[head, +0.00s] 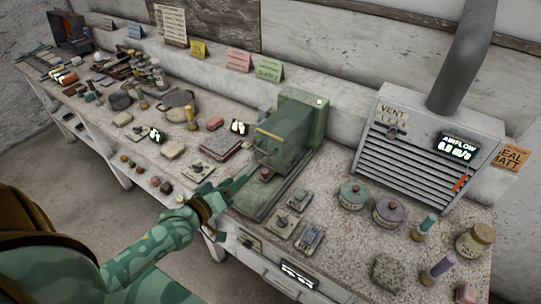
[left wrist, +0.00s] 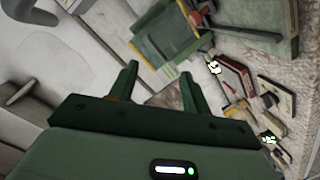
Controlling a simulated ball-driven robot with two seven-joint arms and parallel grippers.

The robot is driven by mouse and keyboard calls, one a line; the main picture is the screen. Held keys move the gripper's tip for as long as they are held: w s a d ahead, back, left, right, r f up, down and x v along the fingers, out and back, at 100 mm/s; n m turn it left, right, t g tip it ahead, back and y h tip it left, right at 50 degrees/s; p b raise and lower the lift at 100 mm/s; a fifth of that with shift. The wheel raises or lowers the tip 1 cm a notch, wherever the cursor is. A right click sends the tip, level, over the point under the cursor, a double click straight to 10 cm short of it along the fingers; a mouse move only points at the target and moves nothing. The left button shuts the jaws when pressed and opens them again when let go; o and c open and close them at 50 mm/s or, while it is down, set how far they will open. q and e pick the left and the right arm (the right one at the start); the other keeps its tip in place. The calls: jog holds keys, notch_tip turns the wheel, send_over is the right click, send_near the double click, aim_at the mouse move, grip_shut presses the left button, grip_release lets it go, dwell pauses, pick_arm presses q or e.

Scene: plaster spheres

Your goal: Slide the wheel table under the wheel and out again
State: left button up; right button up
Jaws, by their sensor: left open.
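The green grinding machine (head: 290,125) stands on the bench at the middle of the head view. Its flat green table (head: 248,203) stretches toward the bench's front edge, with a small red part (head: 266,173) on it below the housing. The wheel itself is not clearly visible; the housing seems to cover it. My left gripper (head: 238,185) is at the front left end of the table, open. In the left wrist view its two fingers (left wrist: 158,76) stand apart with nothing between them. Green machine parts (left wrist: 170,32) lie beyond the fingertips; I cannot tell whether they touch. My right gripper is not in view.
A vent box (head: 430,150) with a grey duct stands right of the machine. Lidded pots (head: 352,194), small jars and blocks crowd the right end. Small fixtures (head: 283,222) sit close beside the table. A red book (head: 221,160) and many tools fill the left.

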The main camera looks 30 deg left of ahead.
pick_arm(q)
notch_tip(320, 180, down, 4)
jog(key=m+g, duration=0.2)
jog(key=m, duration=0.5)
jog(key=b, duration=0.5)
send_near(264, 172)
jog(key=shift+m+g, duration=0.3)
jog(key=shift+m, duration=0.1)
jog(key=x, duration=0.8)
jog(key=shift+w+r, duration=0.1)
jog(key=shift+w, duration=0.55)
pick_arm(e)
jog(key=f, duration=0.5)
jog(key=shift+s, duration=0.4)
